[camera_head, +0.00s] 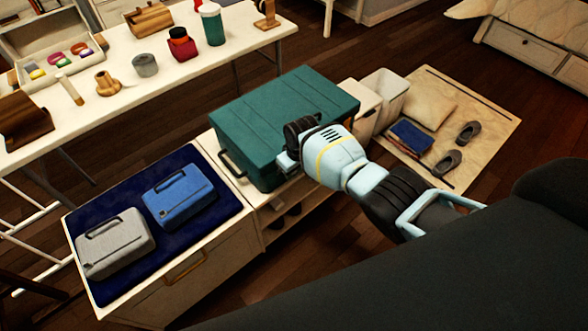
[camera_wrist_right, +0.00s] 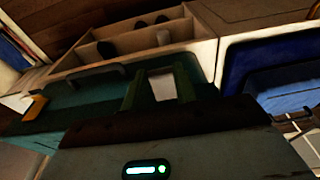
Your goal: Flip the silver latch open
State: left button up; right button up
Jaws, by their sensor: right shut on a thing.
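The large teal suitcase (camera_head: 270,105) lies flat and closed on the low cabinet in the head view. Its dark handle (camera_head: 231,165) is on the near-left side, and the handle also shows in the right wrist view (camera_wrist_right: 95,78). My right gripper (camera_head: 285,163) is at the suitcase's near edge. In the right wrist view my right gripper's two fingers (camera_wrist_right: 160,90) stand on either side of a pale, silvery plate (camera_wrist_right: 163,86), which looks like the latch. They are shut on it. A small gold-coloured piece (camera_wrist_right: 36,108) sits on the suitcase. My left gripper is out of view.
A grey case (camera_head: 115,245) and a blue case (camera_head: 180,195) lie on a navy mat (camera_head: 95,205) at left. A long white table (camera_head: 170,75) with small items stands behind. A pale bin (camera_head: 383,95) stands right of the suitcase. Shoes (camera_head: 447,162) lie on a floor mat.

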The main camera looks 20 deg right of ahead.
jog(key=o, duration=1)
pick_arm(q)
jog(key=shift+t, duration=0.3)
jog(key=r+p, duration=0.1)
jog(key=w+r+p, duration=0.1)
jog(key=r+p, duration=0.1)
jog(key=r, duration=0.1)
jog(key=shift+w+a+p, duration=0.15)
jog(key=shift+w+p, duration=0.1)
jog(key=shift+p, duration=0.1)
pick_arm(e)
jog(key=r, duration=0.5)
jog(key=s+r, duration=0.1)
jog(key=r, duration=0.1)
jog(key=shift+d+r, duration=0.15)
jog(key=shift+r, duration=0.25)
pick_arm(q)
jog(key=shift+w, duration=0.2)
